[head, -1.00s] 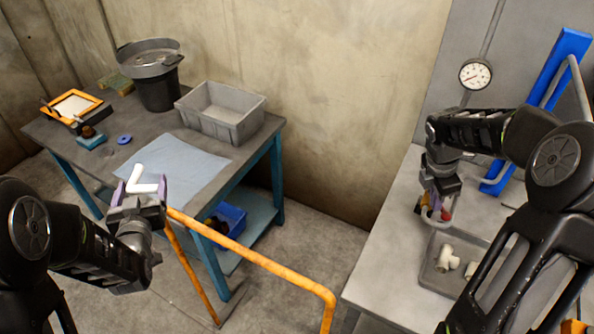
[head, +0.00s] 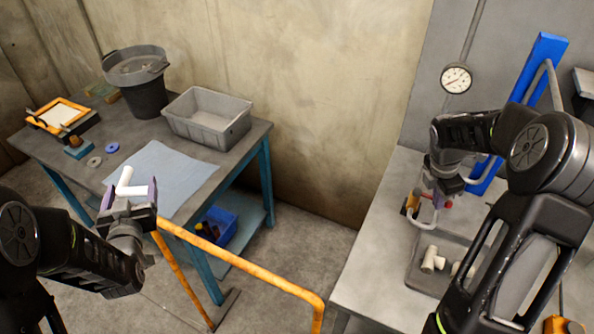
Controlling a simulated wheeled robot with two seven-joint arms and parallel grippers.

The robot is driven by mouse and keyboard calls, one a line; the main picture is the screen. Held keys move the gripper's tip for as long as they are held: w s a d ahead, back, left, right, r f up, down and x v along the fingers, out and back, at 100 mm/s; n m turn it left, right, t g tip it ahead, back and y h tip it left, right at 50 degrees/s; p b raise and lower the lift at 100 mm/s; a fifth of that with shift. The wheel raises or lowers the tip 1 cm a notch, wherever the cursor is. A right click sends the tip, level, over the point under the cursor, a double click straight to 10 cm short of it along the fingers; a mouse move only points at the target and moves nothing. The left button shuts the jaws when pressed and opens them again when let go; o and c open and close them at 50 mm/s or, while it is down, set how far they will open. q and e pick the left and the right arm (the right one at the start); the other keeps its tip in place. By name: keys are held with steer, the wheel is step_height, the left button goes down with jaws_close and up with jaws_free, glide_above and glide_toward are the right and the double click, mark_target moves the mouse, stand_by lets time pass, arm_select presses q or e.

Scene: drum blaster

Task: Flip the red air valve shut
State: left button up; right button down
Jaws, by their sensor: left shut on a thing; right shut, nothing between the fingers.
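The red air valve shows only as a small red part (head: 446,202) at the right gripper, beside a curved white pipe (head: 428,219) on the right bench; its handle position cannot be told. My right gripper (head: 438,196) is shut with nothing between its fingers, close to the red part; whether they touch is unclear. My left gripper (head: 128,193) is shut on a white pipe fitting (head: 127,182), held up in front of the left table.
A grey tray (head: 416,276) with white fittings lies on the right bench (head: 365,262). A blue post (head: 535,75) and a gauge (head: 456,79) stand behind. An orange rail (head: 245,264) crosses between bench and left table (head: 240,150), which holds a grey bin (head: 178,121) and black bucket (head: 147,98).

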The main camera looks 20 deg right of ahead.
arm_select(q)
steer(key=shift+d+r, duration=0.1)
steer(key=shift+d, duration=0.05)
arm_select(e)
steer(key=shift+w+d+r, duration=0.1)
steer(key=shift+w+d, duration=0.05)
steer(key=shift+d, duration=0.15)
stand_by(0.3)
